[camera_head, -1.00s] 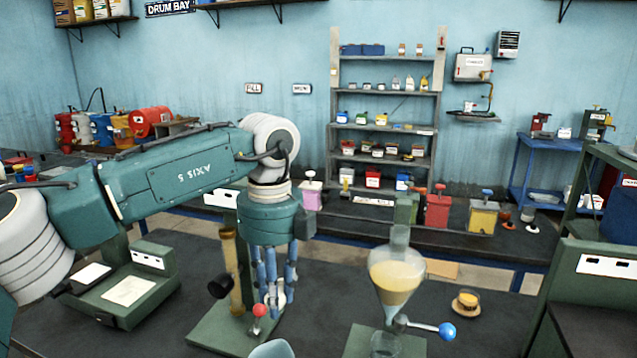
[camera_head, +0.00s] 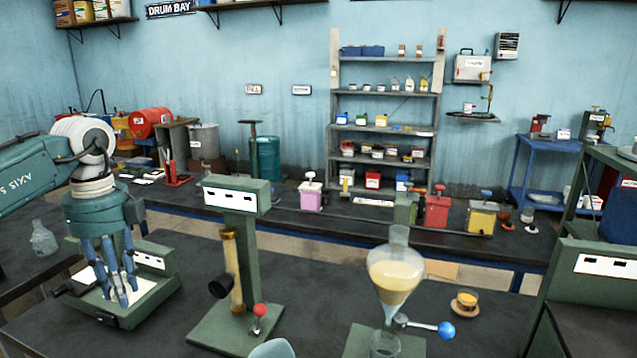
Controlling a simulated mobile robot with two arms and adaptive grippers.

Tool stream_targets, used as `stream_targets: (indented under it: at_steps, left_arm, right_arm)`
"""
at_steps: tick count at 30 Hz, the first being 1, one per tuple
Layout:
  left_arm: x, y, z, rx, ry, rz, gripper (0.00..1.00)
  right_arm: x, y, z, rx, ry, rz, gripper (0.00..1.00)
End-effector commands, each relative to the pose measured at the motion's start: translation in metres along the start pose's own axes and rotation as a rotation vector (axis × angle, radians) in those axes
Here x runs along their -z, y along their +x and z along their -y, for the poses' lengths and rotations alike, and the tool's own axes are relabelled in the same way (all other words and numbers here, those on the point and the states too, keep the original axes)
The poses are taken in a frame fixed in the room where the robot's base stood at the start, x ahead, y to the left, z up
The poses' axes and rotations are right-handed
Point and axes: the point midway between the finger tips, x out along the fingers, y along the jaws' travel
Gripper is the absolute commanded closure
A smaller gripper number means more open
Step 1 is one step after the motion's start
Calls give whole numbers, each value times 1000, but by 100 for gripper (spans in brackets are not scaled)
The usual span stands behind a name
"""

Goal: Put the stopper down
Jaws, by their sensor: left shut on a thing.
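My left gripper (camera_head: 117,300) points down at the left, over the pale pad (camera_head: 153,288) of a low green bench instrument (camera_head: 160,262). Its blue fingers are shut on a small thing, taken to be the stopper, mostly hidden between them. I cannot tell whether it touches the pad. The glass separating funnel (camera_head: 396,278) stands upright at right of centre with cloudy yellow liquid in it, a blue-knobbed tap (camera_head: 446,330) below, and no stopper visible in its neck.
A green stand (camera_head: 237,198) with a brass tube (camera_head: 232,270) and red-knobbed lever (camera_head: 260,311) rises between the gripper and the funnel. A clear flask (camera_head: 43,238) stands far left. The dark bench is bare around the dish.

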Motion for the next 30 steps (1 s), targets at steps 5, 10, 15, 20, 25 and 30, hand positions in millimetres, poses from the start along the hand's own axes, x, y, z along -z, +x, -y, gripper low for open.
stream_targets:
  at_steps: [5, 10, 15, 20, 25, 30]
  left_arm:
    - [11, 6, 1, -1, 163, 2, 100]
    - [22, 14, 1, -1, 363, 5, 100]
    - [38, 25, -1, -1, 659, 8, 100]
    - [61, 41, -5, -1, 1070, 14, 100]
    - [91, 60, -14, 0, 1607, 20, 100]
    - [121, 79, -26, 1, 2144, 28, 100]
  right_arm:
    - [2, 0, -1, -1, 0, -3, 60]
    - [2, 0, -2, -2, -1, -4, 60]
    - [2, 0, -4, -5, -2, -3, 60]
    - [2, 0, -5, -5, -2, -3, 60]
    - [2, 0, -4, -5, -2, -2, 60]
    - [1, 0, -4, -5, -2, -2, 60]
